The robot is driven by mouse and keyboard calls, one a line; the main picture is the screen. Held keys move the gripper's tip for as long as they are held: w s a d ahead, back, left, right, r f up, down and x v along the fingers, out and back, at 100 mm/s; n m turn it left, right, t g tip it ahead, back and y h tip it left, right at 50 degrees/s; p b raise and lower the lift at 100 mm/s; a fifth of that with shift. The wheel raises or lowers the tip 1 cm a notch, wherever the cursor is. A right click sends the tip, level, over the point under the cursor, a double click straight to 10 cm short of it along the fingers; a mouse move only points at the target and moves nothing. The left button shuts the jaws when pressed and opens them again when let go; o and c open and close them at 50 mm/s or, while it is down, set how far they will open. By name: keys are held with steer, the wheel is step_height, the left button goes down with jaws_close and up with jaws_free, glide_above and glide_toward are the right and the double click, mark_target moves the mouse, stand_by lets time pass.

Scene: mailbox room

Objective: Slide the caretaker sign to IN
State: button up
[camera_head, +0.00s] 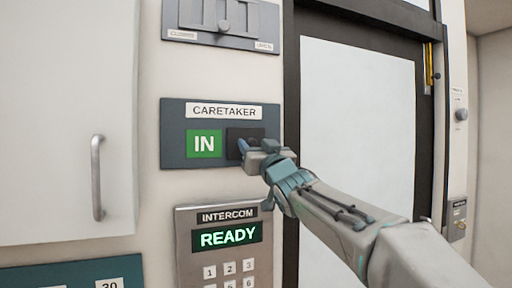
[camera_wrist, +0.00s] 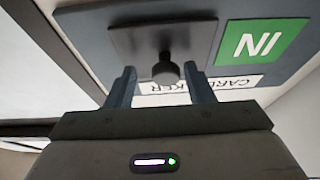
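The caretaker sign (camera_head: 180,117) is a dark blue-grey wall plate with a white CARETAKER label. Its left half shows a green IN panel (camera_head: 204,144). A dark sliding cover (camera_head: 235,133) sits over the right half, partly behind my gripper. In the wrist view the sign appears upside down, with the green IN panel (camera_wrist: 263,43) uncovered beside the cover (camera_wrist: 197,35). A dark round knob (camera_wrist: 166,72) stands out from the cover. My gripper (camera_head: 245,148) is at the cover. Its two fingers are open, one on each side of the knob, with gaps visible on both sides.
An intercom (camera_head: 222,250) reading READY is below the sign. Another slider plate (camera_head: 222,22) is above. A white cabinet door with a metal handle (camera_head: 97,178) is at the left. A dark-framed door (camera_head: 357,125) is to the right, behind my arm.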

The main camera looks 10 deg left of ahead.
steer(key=shift+s, duration=0.1)
steer(key=b+v, duration=0.4)
steer(key=v, duration=0.9)
steer(key=shift+s+d, duration=0.2)
steer(key=shift+s, duration=0.1)
steer(key=shift+f, duration=0.1)
steer(key=s+d+f+m+g+h, duration=0.25)
steer(key=d+f+h, duration=0.4)
steer(key=f, duration=0.65)
steer(key=s+d+f+m+g+h, duration=0.1)
steer(key=d+f+m+g+h, duration=0.5)
steer(key=f, duration=0.7)
steer(key=s+d+f+n+g, duration=0.1)
steer(key=s+f+g, duration=0.3)
steer(key=s+f, duration=0.5)
steer(key=s+d+f+n+g+y, duration=0.1)
steer(key=s+d+f+g, duration=0.2)
steer(key=s+f, duration=0.7)
steer(key=shift+s+f+g, duration=0.25)
steer(key=shift+s+g, duration=0.1)
steer(key=shift+g, duration=0.2)
steer(key=shift+d+n, duration=0.15)
steer(key=shift+n, duration=0.1)
